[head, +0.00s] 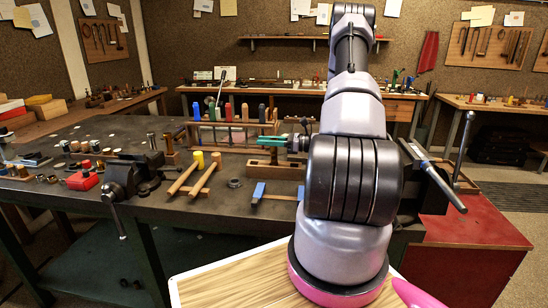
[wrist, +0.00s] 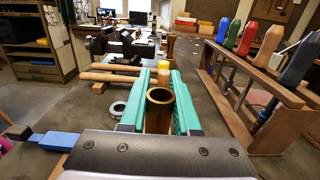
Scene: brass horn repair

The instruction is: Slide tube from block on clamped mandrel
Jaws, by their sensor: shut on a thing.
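The brass tube (wrist: 159,97) stands between the teal fingers of my gripper (wrist: 158,103) in the wrist view, its open round end showing. My gripper is shut on it. In the head view my gripper (head: 274,143) is over a wooden block (head: 276,170) on the dark bench; the tube is hard to make out there. I cannot tell whether the tube's lower end is still in the block. A grey metal rod (head: 440,182) slants at the right, past my arm; it may be the mandrel, and its clamped end is mostly hidden by my arm.
A wooden rack (head: 235,133) with several coloured handles stands just behind my gripper. Two wooden mallets (head: 193,175), a grey ring (head: 235,183) and a blue-ended piece (head: 258,192) lie nearby. A dark vise (head: 122,177) stands at left. Bare bench (head: 180,212) lies in front.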

